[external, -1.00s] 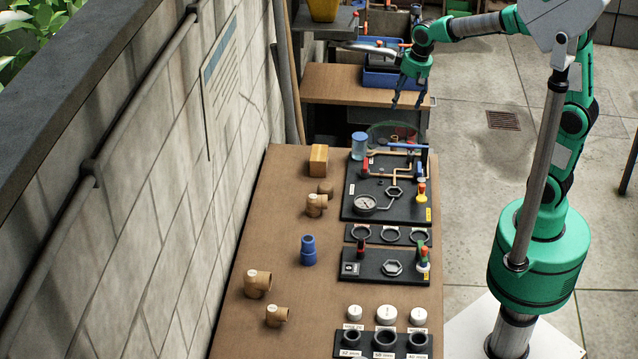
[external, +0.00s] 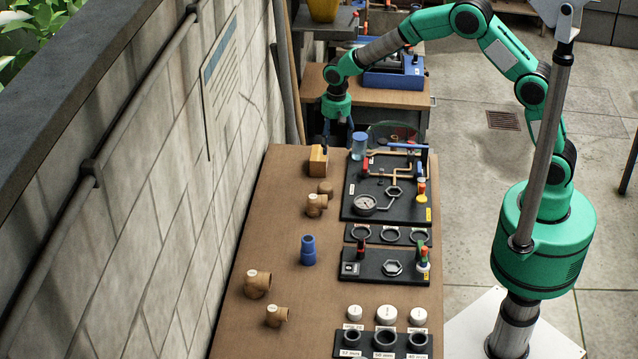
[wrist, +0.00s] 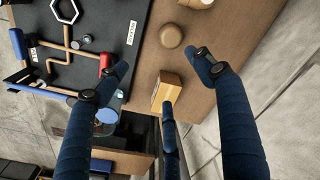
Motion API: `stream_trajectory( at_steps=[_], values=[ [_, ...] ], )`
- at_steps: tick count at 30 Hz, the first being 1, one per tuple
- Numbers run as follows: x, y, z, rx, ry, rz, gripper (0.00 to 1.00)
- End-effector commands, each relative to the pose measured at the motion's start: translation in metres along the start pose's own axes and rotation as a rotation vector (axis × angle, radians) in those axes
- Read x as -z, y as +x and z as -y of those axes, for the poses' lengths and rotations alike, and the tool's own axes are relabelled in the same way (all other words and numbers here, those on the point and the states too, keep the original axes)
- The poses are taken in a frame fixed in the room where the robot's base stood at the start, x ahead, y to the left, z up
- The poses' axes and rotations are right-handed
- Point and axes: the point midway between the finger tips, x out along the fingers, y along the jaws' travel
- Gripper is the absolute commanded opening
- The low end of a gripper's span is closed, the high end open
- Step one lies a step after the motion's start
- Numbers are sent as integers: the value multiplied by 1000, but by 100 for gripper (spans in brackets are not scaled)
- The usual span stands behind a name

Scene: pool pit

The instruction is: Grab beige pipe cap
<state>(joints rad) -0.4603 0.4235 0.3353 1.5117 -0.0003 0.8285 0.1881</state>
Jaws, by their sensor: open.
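A small rounded tan-beige pipe cap (external: 326,187) lies on the brown table (external: 225,325), just behind a tan elbow fitting. In the wrist view the cap (wrist: 171,35) sits above centre, between and beyond the fingertips, touching none of them. My gripper (external: 337,128) hangs over the far end of the table, behind the wooden block. Its dark blue fingers (wrist: 160,75) are spread open and empty.
A wooden block (external: 318,162) stands between my gripper and the cap. A black board with pipes and a gauge (external: 365,204) lies to the right. Tan elbow fittings (external: 257,283), a blue coupling (external: 308,250) and white caps (external: 386,315) stand nearer. The stone wall (external: 150,230) borders the left.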

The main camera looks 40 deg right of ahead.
Motion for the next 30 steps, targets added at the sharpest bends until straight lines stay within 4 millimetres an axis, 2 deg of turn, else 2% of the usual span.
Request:
stream_trajectory(
  at_steps=[3, 9, 24, 30],
  values=[
    [7, 24, 18, -4, -13, 22, 68],
    [12, 48, 35, -7, -24, 39, 68],
    [12, 55, 38, -8, -26, 42, 68],
    [12, 70, 37, -8, -26, 44, 68]
  ],
)
